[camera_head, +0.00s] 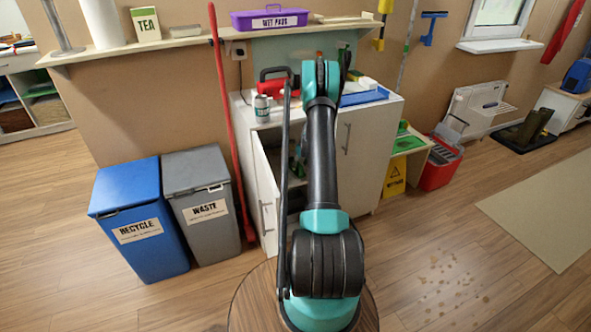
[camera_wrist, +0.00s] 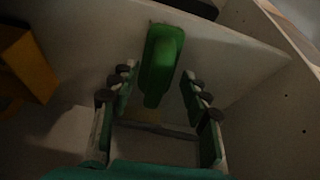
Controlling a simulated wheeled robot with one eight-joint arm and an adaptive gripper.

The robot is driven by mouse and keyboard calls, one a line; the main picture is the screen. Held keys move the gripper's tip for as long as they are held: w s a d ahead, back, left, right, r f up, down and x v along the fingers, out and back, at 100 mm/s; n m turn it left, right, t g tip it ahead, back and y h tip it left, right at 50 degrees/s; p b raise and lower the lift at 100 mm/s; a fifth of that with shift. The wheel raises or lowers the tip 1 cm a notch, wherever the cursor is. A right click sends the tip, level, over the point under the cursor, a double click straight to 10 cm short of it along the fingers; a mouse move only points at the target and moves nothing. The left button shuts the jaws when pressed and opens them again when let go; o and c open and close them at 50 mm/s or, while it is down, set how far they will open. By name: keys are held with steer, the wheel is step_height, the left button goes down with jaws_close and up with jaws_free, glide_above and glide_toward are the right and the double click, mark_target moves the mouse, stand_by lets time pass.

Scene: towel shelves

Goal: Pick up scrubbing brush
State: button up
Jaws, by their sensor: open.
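A green object with a rounded handle, which looks like the scrubbing brush (camera_wrist: 163,52), is in the dim cabinet in the wrist view. It rests on or against a pale board; its bristles cannot be made out. My gripper (camera_wrist: 158,82) is open, with one finger on each side of the brush's near end. The fingers appear apart from it, and nothing is held. In the head view my arm reaches into the open white cabinet (camera_head: 361,158) and hides most of the inside.
A yellow object (camera_wrist: 27,66) stands at the left in the wrist view, and a cabinet wall (camera_wrist: 275,115) closes the right side. In the head view, a cabinet door (camera_head: 265,195) stands open left of my arm. A spray can (camera_head: 262,108) and a blue tray (camera_head: 362,97) are on top.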

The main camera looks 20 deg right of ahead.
steer(key=w, duration=0.2)
steer(key=shift+w+a, duration=0.2)
steer(key=shift+w, duration=0.15)
steer(key=shift+w+x, duration=0.2)
steer(key=shift+x, duration=0.85)
steer(key=shift+w+f, duration=0.2)
steer(key=shift+f, duration=0.25)
steer(key=shift+c, duration=0.2)
jaws_close()
